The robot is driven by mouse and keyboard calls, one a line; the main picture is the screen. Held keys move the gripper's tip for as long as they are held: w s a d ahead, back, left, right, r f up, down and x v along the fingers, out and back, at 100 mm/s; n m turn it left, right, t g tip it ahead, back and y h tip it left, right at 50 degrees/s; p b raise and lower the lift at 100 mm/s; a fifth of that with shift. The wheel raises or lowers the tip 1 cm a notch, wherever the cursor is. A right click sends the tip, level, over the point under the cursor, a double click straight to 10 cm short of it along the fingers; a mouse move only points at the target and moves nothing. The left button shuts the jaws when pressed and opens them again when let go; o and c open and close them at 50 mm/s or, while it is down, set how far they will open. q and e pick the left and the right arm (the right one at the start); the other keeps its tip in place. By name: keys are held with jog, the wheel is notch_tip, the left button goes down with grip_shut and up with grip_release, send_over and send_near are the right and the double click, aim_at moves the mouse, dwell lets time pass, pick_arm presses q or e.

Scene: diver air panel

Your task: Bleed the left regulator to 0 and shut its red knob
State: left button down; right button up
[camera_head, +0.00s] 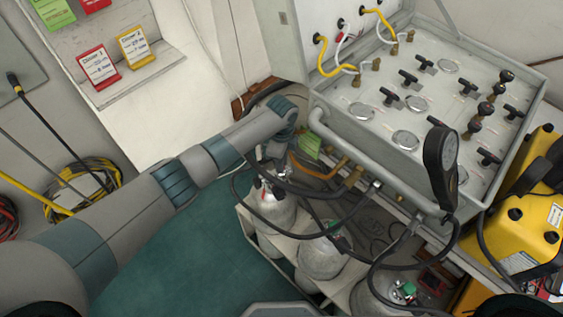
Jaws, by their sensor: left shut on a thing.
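My left arm reaches in from the left and bends down at the wrist over the leftmost grey cylinder (272,212). My left gripper (266,178) is at the top of this cylinder, by the left regulator, and is shut on a small part there. A small patch of red (257,184) shows beside the fingers. The fingers and the wrist hide most of the regulator, so I cannot tell exactly which part is held. No gauge reading of this regulator can be made out. My right gripper is not in view.
A grey control panel (445,65) with black valves and round gauges stands at the upper right. A black gauge (441,160) hangs before it. Two more cylinders (322,258) with black hoses stand right of the first. Yellow cases (530,225) are at the right edge.

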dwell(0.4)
pick_arm(q)
jog(key=c, duration=1.7)
grip_release()
jog(key=shift+o, duration=0.2)
jog(key=shift+r, duration=0.1)
notch_tip(320, 180, up, 17)
jog(key=b, duration=0.3)
jog(key=shift+r+b, duration=0.2)
jog(key=shift+b, duration=0.2)
